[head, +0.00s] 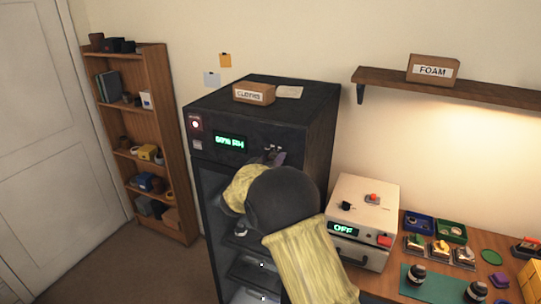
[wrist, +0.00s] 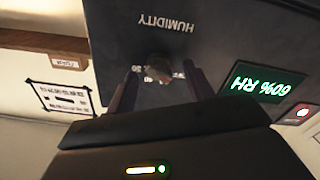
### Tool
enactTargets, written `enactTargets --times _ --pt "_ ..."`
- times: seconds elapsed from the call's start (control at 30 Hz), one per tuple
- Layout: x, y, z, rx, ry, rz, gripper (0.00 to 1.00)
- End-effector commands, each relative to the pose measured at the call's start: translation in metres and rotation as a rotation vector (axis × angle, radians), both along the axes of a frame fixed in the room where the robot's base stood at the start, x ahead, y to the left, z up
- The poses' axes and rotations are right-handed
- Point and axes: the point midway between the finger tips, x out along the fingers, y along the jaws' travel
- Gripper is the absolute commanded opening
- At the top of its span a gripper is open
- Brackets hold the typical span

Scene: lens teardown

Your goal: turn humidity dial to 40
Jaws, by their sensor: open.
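The humidity dial (wrist: 158,66) is a small dark round knob on the front panel of the black dry cabinet (head: 264,112). In the wrist view it sits below the upside-down HUMIDITY label, with small scale numbers partly hidden around it. The green display (wrist: 262,83) reads 60% RH; it also shows in the head view (head: 230,141). My gripper (head: 277,158) is at the cabinet's upper front, and my arm hides part of the panel. In the wrist view its two fingers stand apart, one on each side of the dial. I cannot tell whether they touch it.
A red-lit button (head: 195,124) sits left of the display. A labelled box (head: 254,93) lies on the cabinet top. A white device (head: 361,218) showing OFF stands close at right on the cluttered workbench. A wooden bookshelf (head: 150,150) stands at left.

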Motion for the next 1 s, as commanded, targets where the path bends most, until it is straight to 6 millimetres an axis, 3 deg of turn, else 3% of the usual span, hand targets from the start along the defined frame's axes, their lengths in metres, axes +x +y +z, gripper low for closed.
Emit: enactTargets --times 0.33,0.57,1.0 --pt "0.005 -0.0018 -0.0002 0.0 0.0 0.001 0.52" --pt "0.0047 -0.0016 -0.0003 0.0 0.0 0.001 0.07" --pt "0.0044 -0.0013 -0.0029 0.056 -0.019 0.002 0.08"
